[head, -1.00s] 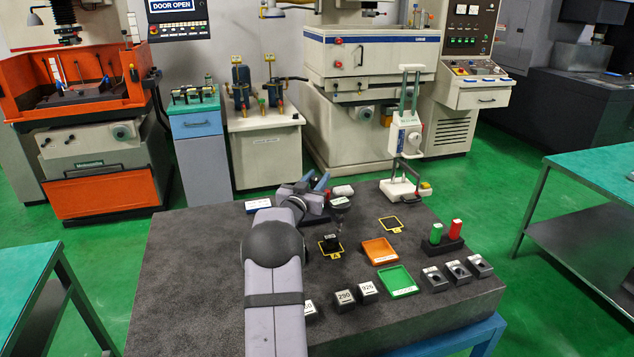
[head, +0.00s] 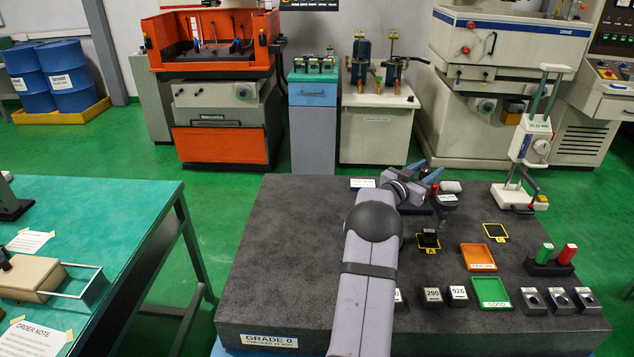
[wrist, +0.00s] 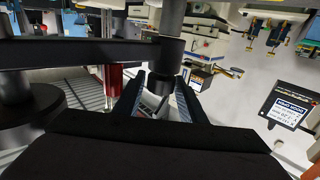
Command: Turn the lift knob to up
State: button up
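No part that I can see is readably marked as the lift knob. A white upright device (head: 528,139) stands at the back right of the granite table in the head view, with a round grey knob (head: 541,147) on its face; I cannot tell whether this is the lift knob or how it is set. My gripper (head: 433,176) is over the back of the table, left of this device and apart from it. In the wrist view my gripper (wrist: 157,88) has its two fingers apart, with a dark vertical cylinder (wrist: 168,45) beyond and partly between them. I see nothing clamped.
The granite table (head: 290,250) carries an orange tray (head: 478,257), a green tray (head: 491,291), a holder with red and green cylinders (head: 549,266) and several small blocks. The table's left part is clear. An orange machine (head: 222,150) and a green bench (head: 100,215) stand further left.

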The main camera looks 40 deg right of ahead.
aim_at(423, 173)
jog(key=a+b, duration=0.3)
jog(key=a, duration=0.4)
jog(key=shift+a+f+b, duration=0.15)
jog(key=shift+a+b, duration=0.05)
jog(key=shift+b, duration=0.15)
jog(key=w+a+n+t+y, duration=0.4)
jog(key=w+a, duration=0.4)
jog(key=a, duration=0.2)
jog(key=w+a+f+n+t+y, duration=0.1)
jog(key=w+a+n+t+y, duration=0.3)
jog(key=w+a, duration=0.5)
jog(key=shift+a+f+t+p, duration=0.3)
jog(key=shift+a+t+p, duration=0.2)
jog(key=shift+a, duration=0.7)
jog(key=shift+o, duration=0.3)
